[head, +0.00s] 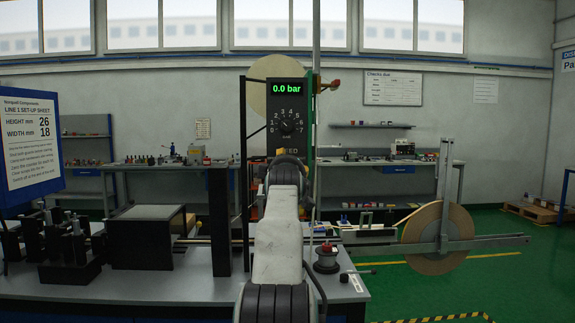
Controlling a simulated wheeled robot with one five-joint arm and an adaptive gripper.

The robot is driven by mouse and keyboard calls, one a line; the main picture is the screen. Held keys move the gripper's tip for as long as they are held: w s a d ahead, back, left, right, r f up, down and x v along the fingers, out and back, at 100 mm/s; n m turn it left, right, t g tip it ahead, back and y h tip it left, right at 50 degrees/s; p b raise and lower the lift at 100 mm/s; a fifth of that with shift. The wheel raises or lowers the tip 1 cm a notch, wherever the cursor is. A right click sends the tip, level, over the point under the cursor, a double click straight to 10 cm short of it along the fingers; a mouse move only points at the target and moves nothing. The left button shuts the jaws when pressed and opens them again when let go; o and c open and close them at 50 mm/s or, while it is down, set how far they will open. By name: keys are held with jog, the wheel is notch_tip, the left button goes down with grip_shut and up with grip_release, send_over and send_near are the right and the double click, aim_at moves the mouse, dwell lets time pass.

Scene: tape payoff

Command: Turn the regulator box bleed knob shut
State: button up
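The black regulator box (286,98) stands upright behind the bench, straight ahead. Its green display reads 0.0 bar. Below it is a round dial (290,124) marked 0 to 7. Under the dial, partial lettering ending in "EED" (291,151) shows just above my arm. The bleed knob cannot be made out; my arm covers the area below that lettering. My arm reaches up the middle of the picture toward the box. My gripper cannot be seen, so neither its fingers nor any contact with the knob shows.
The grey bench (150,288) holds black fixtures and a dark block (141,240) at left. A red-topped round device (327,258) stands close right of my arm. A large tape reel (437,238) is farther right. Green floor (480,283) at right is open.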

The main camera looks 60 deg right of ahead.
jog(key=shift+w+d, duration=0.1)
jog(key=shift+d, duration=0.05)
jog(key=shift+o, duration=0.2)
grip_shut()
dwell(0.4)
